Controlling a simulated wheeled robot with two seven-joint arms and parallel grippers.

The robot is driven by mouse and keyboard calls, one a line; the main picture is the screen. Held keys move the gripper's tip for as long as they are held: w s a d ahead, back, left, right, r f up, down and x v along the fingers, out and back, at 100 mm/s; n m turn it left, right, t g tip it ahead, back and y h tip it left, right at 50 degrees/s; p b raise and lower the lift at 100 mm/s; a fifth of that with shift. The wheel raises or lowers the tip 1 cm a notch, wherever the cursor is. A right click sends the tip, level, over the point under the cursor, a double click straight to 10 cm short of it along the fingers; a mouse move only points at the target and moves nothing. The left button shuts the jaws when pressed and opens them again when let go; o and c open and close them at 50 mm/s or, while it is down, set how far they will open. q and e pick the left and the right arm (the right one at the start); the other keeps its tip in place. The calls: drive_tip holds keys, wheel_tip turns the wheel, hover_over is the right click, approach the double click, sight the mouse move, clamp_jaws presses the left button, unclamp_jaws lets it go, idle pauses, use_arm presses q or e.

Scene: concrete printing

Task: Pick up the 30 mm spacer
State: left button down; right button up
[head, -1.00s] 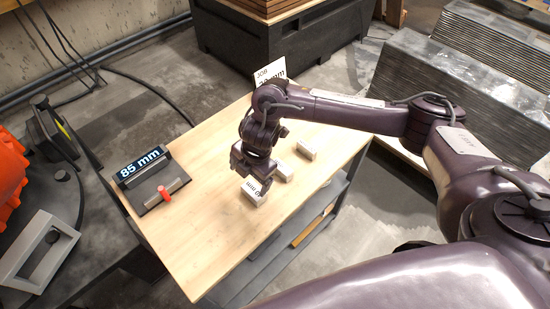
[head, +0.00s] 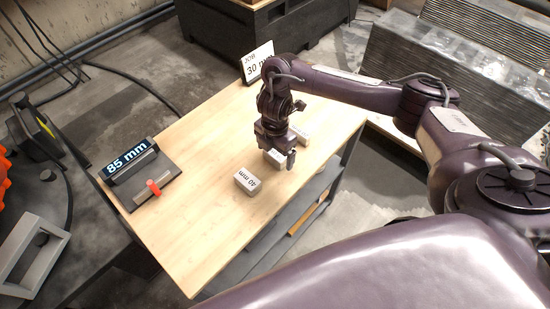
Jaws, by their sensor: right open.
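Three pale spacer blocks stand in a row on the wooden table (head: 195,215). The nearest spacer (head: 246,179) carries an upside-down label that reads 40 mm. The middle spacer (head: 273,158) is under my right gripper (head: 276,156), partly hidden by it. The far spacer (head: 302,138) is just behind the gripper. I cannot read the labels of these two, so I cannot tell which is the 30 mm one. My right gripper is open, pointing down, with its fingers at the middle spacer. My left gripper is out of view.
A job card (head: 258,62) reading 30 mm stands at the table's back edge. A dark device with an 85 mm display (head: 127,156) and a red knob (head: 153,187) sits at the left. The table's front is clear. A black bin (head: 255,30) stands behind.

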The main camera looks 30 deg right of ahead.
drive_tip(key=c, duration=1.2)
